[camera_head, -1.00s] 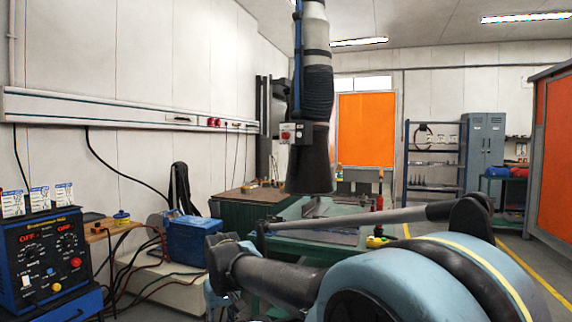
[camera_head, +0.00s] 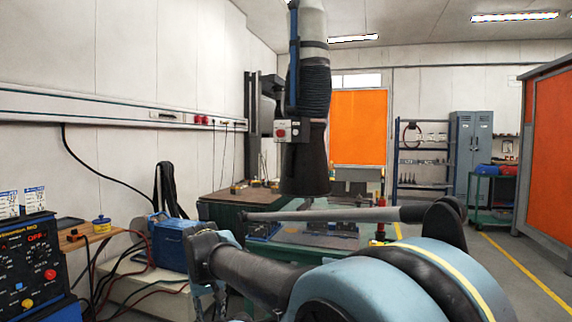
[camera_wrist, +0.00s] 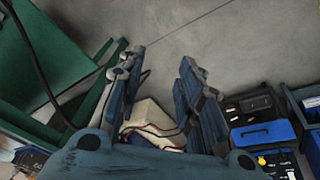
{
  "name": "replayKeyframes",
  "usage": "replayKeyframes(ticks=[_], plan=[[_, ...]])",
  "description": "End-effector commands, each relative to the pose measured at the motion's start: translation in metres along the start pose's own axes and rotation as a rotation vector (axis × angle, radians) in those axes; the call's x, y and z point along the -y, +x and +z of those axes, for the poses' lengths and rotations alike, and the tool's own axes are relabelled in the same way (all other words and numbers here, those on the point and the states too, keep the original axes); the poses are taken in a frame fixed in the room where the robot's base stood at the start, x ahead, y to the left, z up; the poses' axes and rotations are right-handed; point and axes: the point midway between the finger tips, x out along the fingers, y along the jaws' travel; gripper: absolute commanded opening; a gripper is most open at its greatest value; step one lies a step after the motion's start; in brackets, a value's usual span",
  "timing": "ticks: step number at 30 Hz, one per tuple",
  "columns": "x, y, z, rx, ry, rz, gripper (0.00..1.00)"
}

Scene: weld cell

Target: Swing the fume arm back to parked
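The fume arm hangs from above near the middle of the head view. It has a grey tube, a black ribbed sleeve and a dark hood (camera_head: 305,165) with open end downward. A small grey box (camera_head: 287,131) with a red switch is on its side. The hood hangs over the green workbench area. My gripper is only partly seen at the lower left of the head view, low and apart from the hood. In the wrist view my gripper (camera_wrist: 162,60) points down toward the floor, its two fingers spread with nothing between the tips.
A welding machine (camera_head: 35,262) and a blue box (camera_head: 168,243) with cables stand at left. The green workbench (camera_head: 230,215) lies ahead. Shelving (camera_head: 422,165), lockers (camera_head: 470,150) and an orange screen (camera_head: 556,145) are at right. Floor is clear at right, by the yellow line.

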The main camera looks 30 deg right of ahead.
Motion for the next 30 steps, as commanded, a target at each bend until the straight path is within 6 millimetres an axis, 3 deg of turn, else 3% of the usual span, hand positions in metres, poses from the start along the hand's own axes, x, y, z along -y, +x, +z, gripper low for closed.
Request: replayKeyframes(ticks=[8,12,18,24,30], plan=[[-0.116,-0.061,-0.128,-0.280,0.365,0.352,0.33],[-0.176,-0.104,-0.193,-0.468,0.511,0.500,0.33],[-0.251,-0.167,-0.281,-0.756,0.641,0.644,0.33],[-0.306,-0.218,-0.357,-1.010,0.678,0.703,0.33],[-0.334,-0.241,-0.401,-1.148,0.669,0.706,0.33]])
